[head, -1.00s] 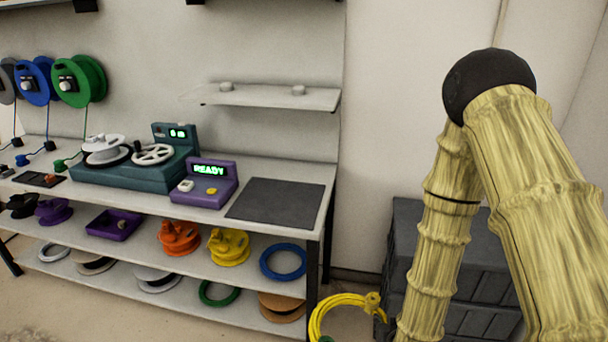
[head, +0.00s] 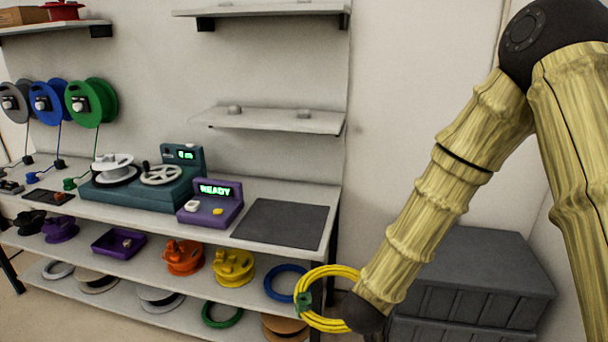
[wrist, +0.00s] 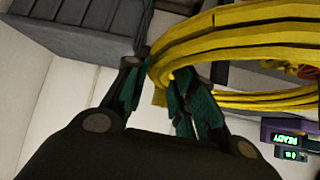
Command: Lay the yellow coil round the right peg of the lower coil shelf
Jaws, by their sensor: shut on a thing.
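The yellow coil (head: 325,271) hangs beside the right end of the bench in the head view, and fills the upper right of the wrist view (wrist: 255,40). My gripper (head: 303,299) is shut on its bundle; the green fingers straddle it in the wrist view (wrist: 158,78). The lower coil shelf (head: 265,121) is on the wall above the bench, well above the coil. Its right peg (head: 304,113) is a short grey stub, bare, with a matching left peg (head: 234,109). The coil is apart from the shelf.
An upper shelf (head: 270,11) hangs above the coil shelf. The bench holds a purple READY box (head: 211,204), a teal winding machine (head: 140,190) and a dark mat (head: 283,224). Spools and coils lie on its lower racks. Dark crates (head: 480,270) stand at right.

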